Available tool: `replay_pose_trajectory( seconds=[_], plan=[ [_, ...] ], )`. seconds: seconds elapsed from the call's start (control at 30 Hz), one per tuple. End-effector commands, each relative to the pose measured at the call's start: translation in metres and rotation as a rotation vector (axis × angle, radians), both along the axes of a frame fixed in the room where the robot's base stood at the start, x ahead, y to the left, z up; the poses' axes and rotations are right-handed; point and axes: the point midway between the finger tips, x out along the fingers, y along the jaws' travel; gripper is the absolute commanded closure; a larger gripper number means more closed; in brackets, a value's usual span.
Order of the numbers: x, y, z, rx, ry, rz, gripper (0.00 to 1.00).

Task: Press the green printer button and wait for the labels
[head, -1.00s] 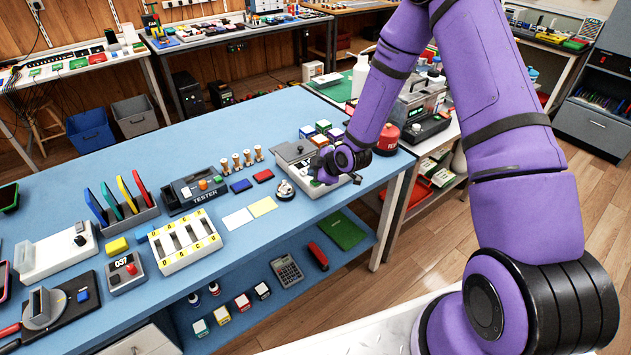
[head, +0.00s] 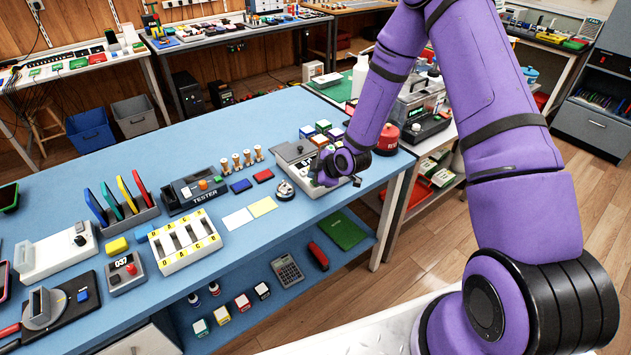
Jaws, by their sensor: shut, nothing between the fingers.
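The printer (head: 290,153) is a low grey and white box at the right end of the blue bench. My gripper (head: 322,178) is at the printer's front right part, pointing down at it, and it is shut and empty. The wrist covers much of that part of the printer, so the green button is hidden or too small to make out. I cannot tell whether the fingertips touch the printer. No printed labels can be made out at the printer.
A bell-like silver item (head: 285,190) stands just left of the gripper. White and yellow cards (head: 262,207) lie on the bench, near the tester (head: 195,190) and a white slotted tray (head: 185,243). Small coloured boxes (head: 322,127) stand behind the printer. A red round container (head: 387,138) is to the right.

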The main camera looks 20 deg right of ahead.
Motion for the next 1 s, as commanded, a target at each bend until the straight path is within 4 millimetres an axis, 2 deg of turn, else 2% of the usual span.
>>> replay_pose_trajectory(
  seconds=[1.0],
  plan=[
    [-0.0001,-0.0001,-0.0098,-0.001,0.001,0.0,1.0]
  ],
)
